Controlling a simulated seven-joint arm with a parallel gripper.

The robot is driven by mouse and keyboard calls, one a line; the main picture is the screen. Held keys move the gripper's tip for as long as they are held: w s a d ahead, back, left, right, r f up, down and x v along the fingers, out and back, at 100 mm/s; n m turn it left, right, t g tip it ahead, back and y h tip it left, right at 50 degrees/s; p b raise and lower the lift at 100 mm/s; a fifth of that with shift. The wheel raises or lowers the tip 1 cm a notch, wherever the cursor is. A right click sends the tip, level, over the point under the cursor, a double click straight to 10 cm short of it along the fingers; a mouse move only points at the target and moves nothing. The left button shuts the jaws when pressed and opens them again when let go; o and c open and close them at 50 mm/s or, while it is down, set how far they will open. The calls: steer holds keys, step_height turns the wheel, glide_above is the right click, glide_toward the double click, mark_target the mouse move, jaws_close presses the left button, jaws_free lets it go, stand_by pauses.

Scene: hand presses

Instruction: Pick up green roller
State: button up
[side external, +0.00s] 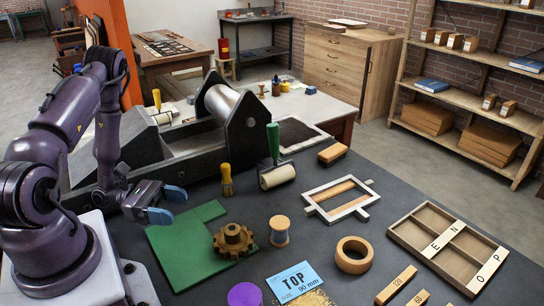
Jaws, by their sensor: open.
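The green roller (274,150) is a hand roller with a green handle and a pale cylinder in a dark frame. It stands on the dark table in front of the press, its handle pointing up. My gripper (168,205) is at the left, above the green board, with its two blue fingertips apart and nothing seen between them. It is well to the left of the roller and apart from it. The roller is not covered by anything; only the far side of its cylinder is hidden.
A large press with a metal cylinder (222,103) stands behind. A yellow-handled brush (227,180) is left of the roller, a wooden block (333,153) to its right. A wooden gear (233,240), a spool (279,231) and a white frame (341,200) lie nearer.

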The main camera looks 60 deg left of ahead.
mark_target(274, 129)
step_height(274, 129, up, 12)
steer(key=w+r+n+t+y, duration=0.3)
steer(key=w+n+t+y, duration=0.65)
steer(key=w+y, duration=1.15)
steer(key=w+d+f+n+g+y, duration=0.2)
steer(key=w+n+g+y, duration=0.15)
steer(key=n+g, duration=0.3)
steer(key=w+d+f+n+g+y, duration=0.1)
steer(key=w+d+n+g+y, duration=0.2)
steer(key=n+g, duration=0.4)
step_height(274, 129, down, 5)
steer(key=s+a+m+y, duration=0.1)
steer(key=shift+g, duration=0.3)
steer(key=x, duration=1.2)
steer(key=shift+s+a+r, duration=0.15)
steer(key=shift+r, duration=0.05)
